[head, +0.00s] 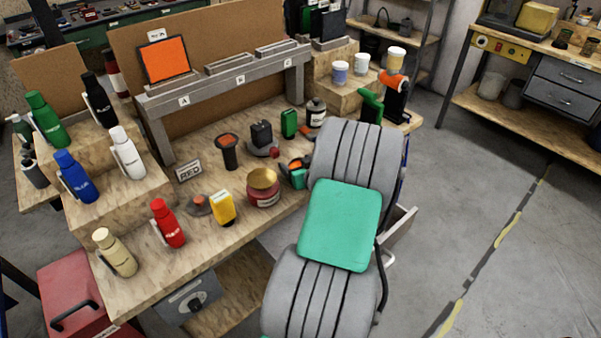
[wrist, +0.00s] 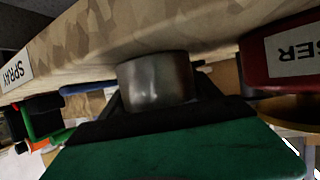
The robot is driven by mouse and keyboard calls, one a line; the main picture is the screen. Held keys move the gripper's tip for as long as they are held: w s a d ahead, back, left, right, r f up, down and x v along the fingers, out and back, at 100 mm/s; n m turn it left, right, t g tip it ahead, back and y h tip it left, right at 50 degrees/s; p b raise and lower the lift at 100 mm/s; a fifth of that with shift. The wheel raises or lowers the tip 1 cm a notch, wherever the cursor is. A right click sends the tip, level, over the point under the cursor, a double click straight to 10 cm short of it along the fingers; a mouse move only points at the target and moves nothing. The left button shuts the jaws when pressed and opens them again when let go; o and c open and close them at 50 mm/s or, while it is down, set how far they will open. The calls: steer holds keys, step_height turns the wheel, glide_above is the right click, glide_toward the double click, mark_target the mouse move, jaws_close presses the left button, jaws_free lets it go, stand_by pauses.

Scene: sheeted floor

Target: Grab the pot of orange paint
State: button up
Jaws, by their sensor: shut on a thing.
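The pot of orange paint is a short grey metal pot (wrist: 156,80), in the middle of the wrist view between my dark fingers. My gripper (wrist: 157,102) is shut on it. The wrist view is upside down, and the pot appears close to the bench surface; I cannot tell whether it touches. In the head view my gripper (head: 297,176) is mostly hidden behind my grey arm with its green pad. A bit of orange, likely the paint in the pot (head: 296,163), shows at its end.
A dark orange-topped flashlight-like thing (head: 228,150), a yellow item (head: 222,208) and a black item (head: 262,136) are nearby. Paint cups (head: 362,63) stand on the rear block. Open floor lies right.

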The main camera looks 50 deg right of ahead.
jaws_close()
steer(key=shift+r, duration=0.1)
